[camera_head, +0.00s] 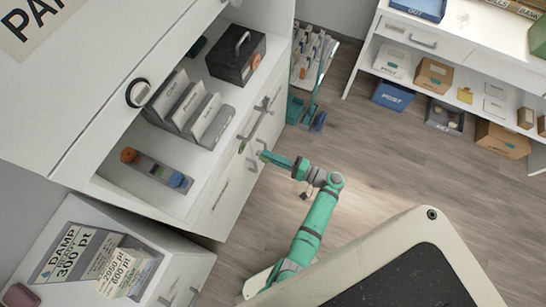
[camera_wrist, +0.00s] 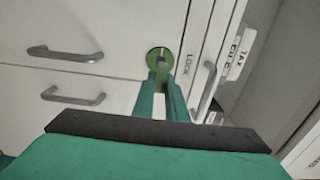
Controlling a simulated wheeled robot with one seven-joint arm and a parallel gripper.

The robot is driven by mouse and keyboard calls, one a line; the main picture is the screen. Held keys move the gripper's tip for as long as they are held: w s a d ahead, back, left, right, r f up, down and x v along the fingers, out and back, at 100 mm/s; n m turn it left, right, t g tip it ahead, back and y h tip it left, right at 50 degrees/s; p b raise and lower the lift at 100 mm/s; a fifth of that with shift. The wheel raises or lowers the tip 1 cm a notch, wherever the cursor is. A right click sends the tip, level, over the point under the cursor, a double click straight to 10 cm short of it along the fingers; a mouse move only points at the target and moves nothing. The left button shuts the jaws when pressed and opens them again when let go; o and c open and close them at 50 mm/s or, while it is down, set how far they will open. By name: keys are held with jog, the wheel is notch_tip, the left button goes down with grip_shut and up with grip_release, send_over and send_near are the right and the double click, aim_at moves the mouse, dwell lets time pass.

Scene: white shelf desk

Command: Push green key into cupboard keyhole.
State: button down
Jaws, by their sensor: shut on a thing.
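The green key (camera_wrist: 161,70) is between the fingertips of my gripper (camera_wrist: 162,84), which is shut on it. In the head view my gripper (camera_head: 263,156) reaches the front of the white cupboard (camera_head: 222,203) from the right.
An open shelf above holds file folders (camera_head: 190,108) and a dark box (camera_head: 236,55). The wooden floor (camera_head: 395,150) to the right is clear.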

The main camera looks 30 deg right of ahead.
jog(key=shift+x, duration=2.05)
jog(key=shift+x, duration=1.5)
jog(key=c, duration=1.7)
grip_release()
jog(key=shift+a, duration=0.1)
send_near(260, 153)
jog(key=shift+w+a+f, duration=0.2)
jog(key=shift+w+a, duration=0.1)
jog(key=shift+w, duration=0.25)
jog(key=shift+w+a+f, duration=0.15)
jog(key=shift+w+a, duration=0.15)
jog(key=shift+w, duration=0.25)
